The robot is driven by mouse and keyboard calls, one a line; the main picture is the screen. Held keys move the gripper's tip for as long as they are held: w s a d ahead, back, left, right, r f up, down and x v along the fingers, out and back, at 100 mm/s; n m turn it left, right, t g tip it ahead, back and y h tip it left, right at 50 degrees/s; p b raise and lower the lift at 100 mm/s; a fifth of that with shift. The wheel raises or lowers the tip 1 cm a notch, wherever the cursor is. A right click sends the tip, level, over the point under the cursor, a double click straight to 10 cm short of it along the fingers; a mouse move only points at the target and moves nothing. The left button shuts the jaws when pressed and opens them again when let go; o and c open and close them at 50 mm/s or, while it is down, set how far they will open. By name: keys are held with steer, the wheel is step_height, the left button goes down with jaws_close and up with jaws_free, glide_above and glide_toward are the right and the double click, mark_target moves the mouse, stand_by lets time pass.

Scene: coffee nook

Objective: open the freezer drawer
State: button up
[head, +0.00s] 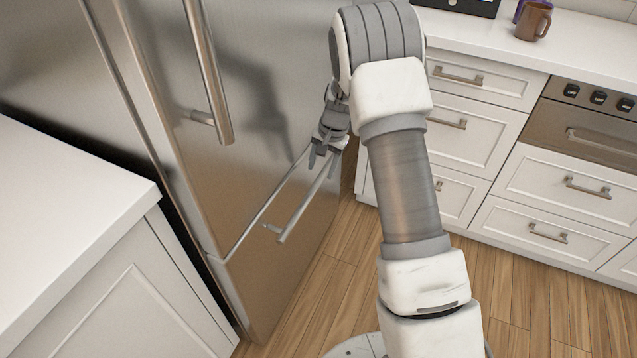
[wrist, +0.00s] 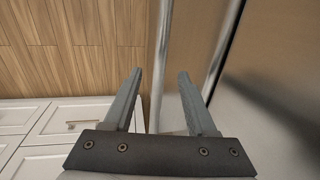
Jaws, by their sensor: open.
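The freezer drawer (head: 263,275) is the lower steel front of the refrigerator, below a slanting seam. It looks shut. Its bar handle (head: 303,208) runs along its upper part. My gripper (head: 322,157) is at the far end of this handle in the head view, partly covering it. In the wrist view my gripper (wrist: 160,72) is open, with its two fingers apart. A steel bar, seemingly the drawer handle (wrist: 159,65), shows in the gap between the fingers. I cannot tell whether a finger touches it. Nothing is held.
The upper refrigerator door has a vertical handle (head: 207,70). A white counter (head: 65,190) stands close at the left. White drawer cabinets (head: 470,110) and an oven (head: 590,120) stand at the right. Wood floor (head: 320,290) is open before the refrigerator. A brown mug (head: 533,22) is on the back counter.

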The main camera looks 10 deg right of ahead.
mark_target(317, 181)
steer(key=f, duration=0.3)
steer(key=a+f+b, duration=0.1)
steer(key=f, duration=0.1)
steer(key=shift+w+f, duration=0.1)
steer(key=shift+w, duration=0.2)
steer(key=shift+d, duration=0.1)
jaws_close()
stand_by(1.0)
